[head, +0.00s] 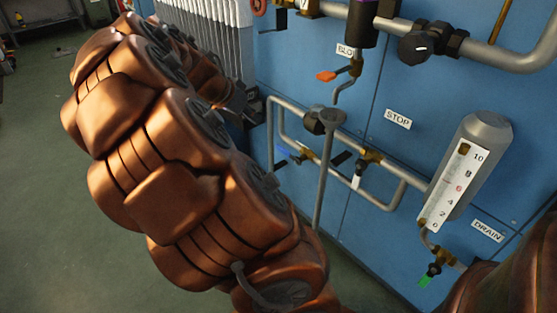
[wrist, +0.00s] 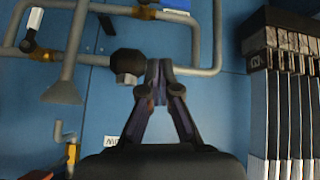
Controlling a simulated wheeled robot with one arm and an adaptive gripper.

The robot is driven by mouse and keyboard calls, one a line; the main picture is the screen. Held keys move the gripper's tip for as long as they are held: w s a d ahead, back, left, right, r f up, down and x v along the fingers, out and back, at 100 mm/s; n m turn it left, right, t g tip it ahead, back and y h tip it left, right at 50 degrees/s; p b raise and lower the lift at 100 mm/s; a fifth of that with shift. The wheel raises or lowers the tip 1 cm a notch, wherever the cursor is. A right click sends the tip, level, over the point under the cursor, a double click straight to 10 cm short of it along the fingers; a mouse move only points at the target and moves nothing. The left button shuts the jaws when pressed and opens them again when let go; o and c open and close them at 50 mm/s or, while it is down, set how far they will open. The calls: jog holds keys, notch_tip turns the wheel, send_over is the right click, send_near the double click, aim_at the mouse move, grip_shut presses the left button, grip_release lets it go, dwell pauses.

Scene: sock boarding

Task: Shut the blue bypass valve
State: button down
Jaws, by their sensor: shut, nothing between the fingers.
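The blue bypass valve's handle (head: 283,153) shows in the head view just right of my arm, on the lower pipe loop against the blue panel. In the wrist view the blue handle (wrist: 177,10) is cut off by the top edge, beside its brass body (wrist: 146,13). I cannot tell its exact angle to the pipe. My gripper (wrist: 160,72) is shut and empty. Its fingertips appear over the upper pipe of the loop, beside a black round fitting (wrist: 127,63), apart from the blue handle in the picture.
A grey funnel and drain pipe (head: 328,150) stands right of the blue handle. A white-handled valve (head: 356,183) sits farther right on the loop. An orange-handled valve (head: 326,76) hangs above. White ribbed panels (wrist: 285,110) stand at one side. A gauge (head: 458,190) and green-handled drain valve (head: 425,281) are far right.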

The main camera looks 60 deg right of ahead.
jog(key=w+d+f+m+h+b, duration=0.1)
jog(key=w+d+f+m+b, duration=0.1)
jog(key=d+f+b, duration=0.2)
jog(key=x, duration=0.3)
jog(key=shift+w+f, duration=0.2)
jog(key=shift+w, duration=0.15)
jog(key=b, duration=0.4)
send_over(288, 154)
jog(key=w, duration=0.4)
notch_tip(288, 154, down, 7)
notch_tip(288, 154, down, 4)
jog(key=shift+s+f+b, duration=0.1)
jog(key=shift+s+b, duration=0.05)
jog(key=shift+b, duration=0.5)
